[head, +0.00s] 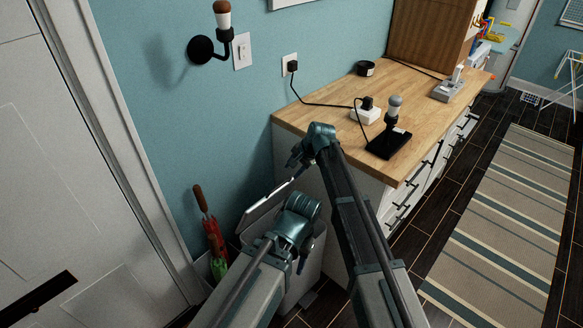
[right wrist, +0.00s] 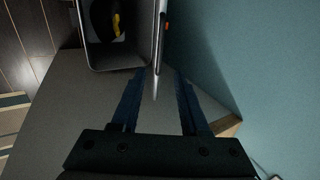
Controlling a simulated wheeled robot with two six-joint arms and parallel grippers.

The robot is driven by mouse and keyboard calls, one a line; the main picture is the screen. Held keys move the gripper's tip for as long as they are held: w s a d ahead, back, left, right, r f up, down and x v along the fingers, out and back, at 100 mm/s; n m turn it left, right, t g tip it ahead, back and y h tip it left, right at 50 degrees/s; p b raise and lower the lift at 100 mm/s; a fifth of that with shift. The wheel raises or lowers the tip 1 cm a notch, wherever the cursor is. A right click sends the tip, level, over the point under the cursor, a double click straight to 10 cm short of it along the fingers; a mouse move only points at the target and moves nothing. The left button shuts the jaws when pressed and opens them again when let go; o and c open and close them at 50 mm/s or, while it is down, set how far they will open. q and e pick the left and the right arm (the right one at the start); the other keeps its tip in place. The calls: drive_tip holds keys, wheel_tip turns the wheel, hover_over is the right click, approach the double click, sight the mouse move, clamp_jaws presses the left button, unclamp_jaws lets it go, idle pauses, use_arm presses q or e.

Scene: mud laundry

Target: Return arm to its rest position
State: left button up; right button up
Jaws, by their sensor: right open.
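My right arm reaches over the counter's near corner, and its gripper (head: 297,160) hangs above the bin beside the wall. In the right wrist view the two blue fingers of the right gripper (right wrist: 160,78) are spread apart with nothing clamped. The edge of the bin's raised lid (right wrist: 159,42) lines up with the gap between them; whether it touches a finger I cannot tell. The lid (head: 265,206) stands tilted open in the head view. The bin (right wrist: 90,62) holds something black and yellow. My left arm is folded in front of the bin; its fingers are not clear.
The wooden counter (head: 415,100) stands close to my right arm, with a black stand (head: 388,143), a white plug block (head: 366,116) and a cable on it. The striped rug (head: 505,225) lies on open floor at right.

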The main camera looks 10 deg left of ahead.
idle(0.3)
drive_tip(key=s+d+f+n+g+h, duration=0.25)
drive_tip(key=s+d+n+h, duration=0.35)
drive_tip(key=s+d, duration=2.2)
drive_tip(key=s+a+n, duration=0.5)
drive_tip(key=s+a, duration=0.1)
drive_tip(key=a, duration=0.6)
drive_tip(key=shift+s+a+g, duration=0.15)
drive_tip(key=shift+a+g, duration=0.1)
drive_tip(key=shift+g, duration=0.2)
use_arm(q)
clamp_jaws()
